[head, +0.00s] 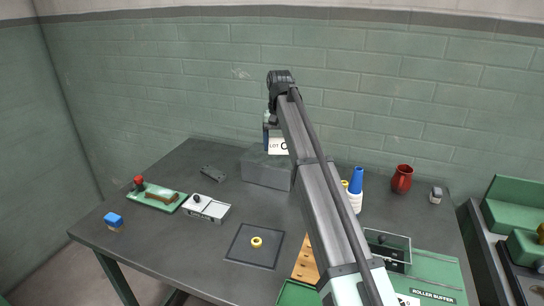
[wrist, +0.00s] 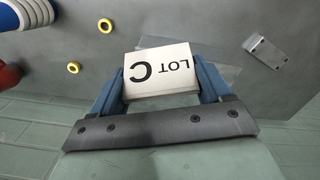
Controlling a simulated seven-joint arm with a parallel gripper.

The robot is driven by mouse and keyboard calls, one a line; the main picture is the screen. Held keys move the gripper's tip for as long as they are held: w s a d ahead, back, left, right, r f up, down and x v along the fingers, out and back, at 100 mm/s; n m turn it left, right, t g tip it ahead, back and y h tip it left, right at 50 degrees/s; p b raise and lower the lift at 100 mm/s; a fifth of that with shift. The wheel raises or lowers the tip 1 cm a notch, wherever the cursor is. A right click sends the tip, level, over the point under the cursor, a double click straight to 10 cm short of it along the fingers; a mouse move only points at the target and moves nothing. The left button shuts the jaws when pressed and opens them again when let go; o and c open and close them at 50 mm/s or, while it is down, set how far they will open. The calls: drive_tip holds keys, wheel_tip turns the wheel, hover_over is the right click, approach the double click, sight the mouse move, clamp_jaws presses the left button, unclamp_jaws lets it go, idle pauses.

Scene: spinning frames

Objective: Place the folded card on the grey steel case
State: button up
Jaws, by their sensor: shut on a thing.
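The folded card (head: 278,147), white with "LOT C" on its face, is held upright between the blue fingers of my gripper (head: 267,141). In the wrist view the card (wrist: 158,72) sits between both fingertips of my gripper (wrist: 161,84). The grey steel case (head: 265,174) is a plain box at the back of the table. In the head view the card overlaps the case's top; I cannot tell whether it touches it. My arm hides the case's right end. The case's outline is unclear in the wrist view.
A grey bracket (head: 213,173) lies left of the case. A dark mat (head: 240,252) with a yellow ring (head: 257,242) is in front. The wall is close behind.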

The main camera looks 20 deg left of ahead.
drive_tip(key=w+a+r+n, duration=0.3)
drive_tip(key=w+a, duration=0.3)
drive_tip(key=w, duration=0.2)
drive_tip(key=shift+w+d+f+n, duration=0.15)
drive_tip(key=shift+f+n, duration=0.4)
drive_tip(key=shift+f, duration=2)
drive_tip(key=shift+w+f+n, duration=0.1)
drive_tip(key=shift+f+n, duration=0.45)
drive_tip(key=shift+f, duration=2)
drive_tip(key=shift+f, duration=0.1)
drive_tip(key=o, duration=0.9)
drive_tip(key=shift+o, duration=0.2)
wheel_tip(320, 180, up, 12)
